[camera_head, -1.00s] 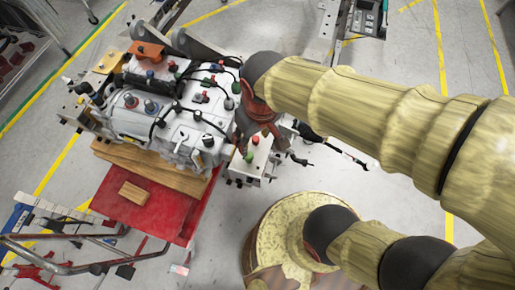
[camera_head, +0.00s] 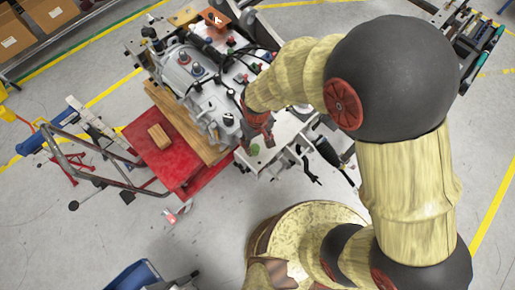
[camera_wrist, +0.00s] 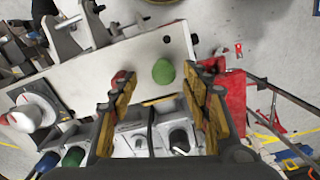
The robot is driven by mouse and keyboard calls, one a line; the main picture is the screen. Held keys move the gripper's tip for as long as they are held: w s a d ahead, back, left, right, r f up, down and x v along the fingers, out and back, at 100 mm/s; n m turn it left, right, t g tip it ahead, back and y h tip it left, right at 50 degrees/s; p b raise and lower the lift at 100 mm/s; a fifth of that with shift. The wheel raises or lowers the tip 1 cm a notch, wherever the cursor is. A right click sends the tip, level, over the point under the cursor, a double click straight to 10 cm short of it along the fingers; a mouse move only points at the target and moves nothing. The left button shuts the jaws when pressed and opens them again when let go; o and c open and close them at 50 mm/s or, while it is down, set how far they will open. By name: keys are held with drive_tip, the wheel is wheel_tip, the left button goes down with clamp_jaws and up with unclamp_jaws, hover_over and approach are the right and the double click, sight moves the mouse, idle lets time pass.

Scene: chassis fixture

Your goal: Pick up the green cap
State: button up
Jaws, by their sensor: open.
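The green cap (camera_wrist: 163,71) is a small rounded knob standing on a pale grey plate (camera_wrist: 90,77) in the wrist view. It lies between the lines of my two fingers, just beyond their tips. My gripper (camera_wrist: 167,78) is open, with worn yellow-and-black fingers spread to both sides, and nothing is held. In the head view the green cap (camera_head: 255,149) shows on the plate at the right end of the engine assembly, just below my gripper (camera_head: 256,136). The gap between cap and fingers is hard to judge.
A grey engine assembly (camera_head: 187,68) with knobs and black cables stands left of my gripper. It rests on wooden blocks over a red cart (camera_head: 150,175) with a small wooden block (camera_head: 160,136). In the wrist view, a dark green knob (camera_wrist: 73,157) and a blue one sit at lower left.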

sight(255, 147)
drive_tip(key=f, duration=0.5)
drive_tip(key=shift+a, duration=0.35)
drive_tip(key=c, duration=0.9)
